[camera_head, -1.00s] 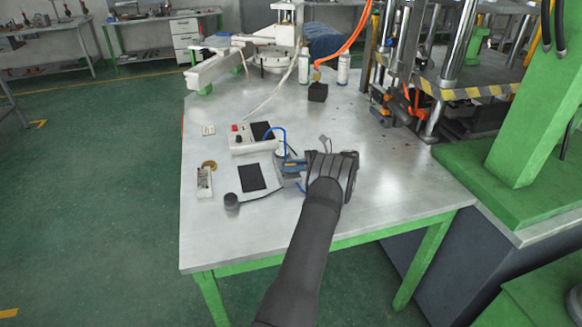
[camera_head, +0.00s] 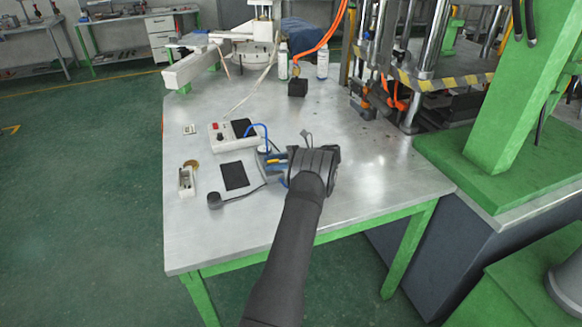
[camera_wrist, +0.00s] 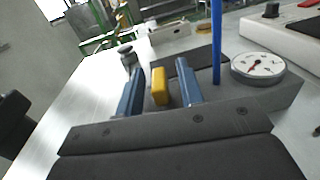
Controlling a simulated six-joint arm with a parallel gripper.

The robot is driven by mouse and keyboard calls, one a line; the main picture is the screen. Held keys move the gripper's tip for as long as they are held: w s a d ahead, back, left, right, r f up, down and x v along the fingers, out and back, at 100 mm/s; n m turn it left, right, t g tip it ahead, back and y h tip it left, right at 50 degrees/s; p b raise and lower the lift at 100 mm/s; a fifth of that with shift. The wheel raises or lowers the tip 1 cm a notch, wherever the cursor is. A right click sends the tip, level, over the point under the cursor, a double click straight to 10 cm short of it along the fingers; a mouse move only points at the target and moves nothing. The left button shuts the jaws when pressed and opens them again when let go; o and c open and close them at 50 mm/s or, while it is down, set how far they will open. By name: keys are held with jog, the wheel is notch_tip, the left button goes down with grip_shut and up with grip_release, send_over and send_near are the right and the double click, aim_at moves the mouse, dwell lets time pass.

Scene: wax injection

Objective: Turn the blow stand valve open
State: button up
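The blow stand (camera_wrist: 275,95) is a dark grey block with a white round gauge (camera_wrist: 257,66) and an upright blue hose (camera_wrist: 216,40) in the wrist view. Its yellow valve handle (camera_wrist: 160,86) stands between the two blue fingers of my gripper (camera_wrist: 160,88). Narrow gaps show on both sides of the handle, so the fingers look open around it, not closed on it. In the head view my gripper (camera_head: 282,167) is at the stand, and my dark wrist hides much of it.
A black pad (camera_head: 235,176) and a small white box (camera_head: 186,182) lie to the left. A press with a green frame (camera_head: 500,120) stands right.

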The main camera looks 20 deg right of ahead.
jog(key=m+t, duration=0.2)
jog(key=t, duration=0.1)
jog(key=shift+r+h, duration=0.1)
jog(key=shift+h, duration=0.2)
jog(key=m+t+h, duration=0.2)
jog(key=t, duration=0.1)
jog(key=m+t+h, duration=0.1)
jog(key=m+t, duration=0.2)
jog(key=shift+h, duration=0.4)
jog(key=shift+t, duration=0.3)
jog(key=v, duration=1.7)
jog(key=shift+s+d, duration=0.1)
jog(key=shift+s, duration=0.2)
